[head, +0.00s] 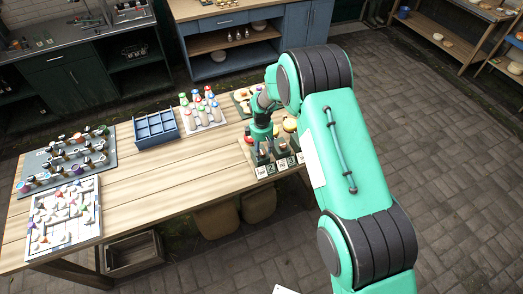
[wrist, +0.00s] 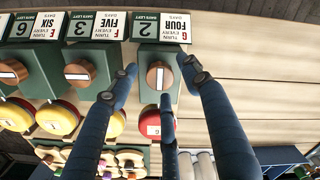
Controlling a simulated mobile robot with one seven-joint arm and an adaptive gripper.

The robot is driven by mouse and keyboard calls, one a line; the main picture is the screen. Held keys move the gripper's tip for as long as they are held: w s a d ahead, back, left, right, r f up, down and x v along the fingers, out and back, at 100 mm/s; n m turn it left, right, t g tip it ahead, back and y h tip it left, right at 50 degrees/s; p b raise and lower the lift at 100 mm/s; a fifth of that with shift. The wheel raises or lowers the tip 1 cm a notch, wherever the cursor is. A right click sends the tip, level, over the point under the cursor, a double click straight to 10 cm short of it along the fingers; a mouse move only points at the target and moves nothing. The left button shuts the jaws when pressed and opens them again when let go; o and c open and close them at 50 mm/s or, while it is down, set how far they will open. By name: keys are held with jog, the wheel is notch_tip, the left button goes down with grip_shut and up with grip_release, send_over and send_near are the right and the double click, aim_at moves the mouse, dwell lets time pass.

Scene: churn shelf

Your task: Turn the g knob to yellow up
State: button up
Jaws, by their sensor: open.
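In the wrist view the g knob (wrist: 160,74) is a round wooden knob with a pale bar, on a green stand under an upside-down card (wrist: 174,29) marked G. A wheel (wrist: 153,125), mostly red with some yellow at its left side, shows below it, partly hidden by a finger. My gripper (wrist: 160,80) is open, with its three dark blue fingers around the knob; I cannot tell whether they touch it. In the head view my gripper (head: 262,148) is at the row of stands near the table's right end; the g knob cannot be made out there.
The neighbouring f knob (wrist: 78,74) is close on the left, with another knob (wrist: 10,72) beyond it. Red and yellow wheels (wrist: 57,117) stand by them. Bare planks (wrist: 250,80) lie to the right. A blue crate (head: 155,128) and several bottles (head: 203,108) stand farther along the table.

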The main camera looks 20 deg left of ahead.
jog(key=shift+c, duration=0.5)
jog(key=c, duration=1)
jog(key=shift+c, duration=0.2)
jog(key=shift+m+b, duration=0.3)
jog(key=shift+b, duration=0.1)
jog(key=m+b, duration=0.3)
jog(key=shift+f, duration=0.1)
jog(key=m+b, duration=0.2)
jog(key=m, duration=0.2)
jog(key=shift+m+b, duration=0.3)
jog(key=shift+m, duration=0.1)
jog(key=m+b, duration=0.2)
jog(key=m, duration=0.2)
jog(key=shift+m, duration=0.3)
jog(key=m+b, duration=0.1)
jog(key=m, duration=0.4)
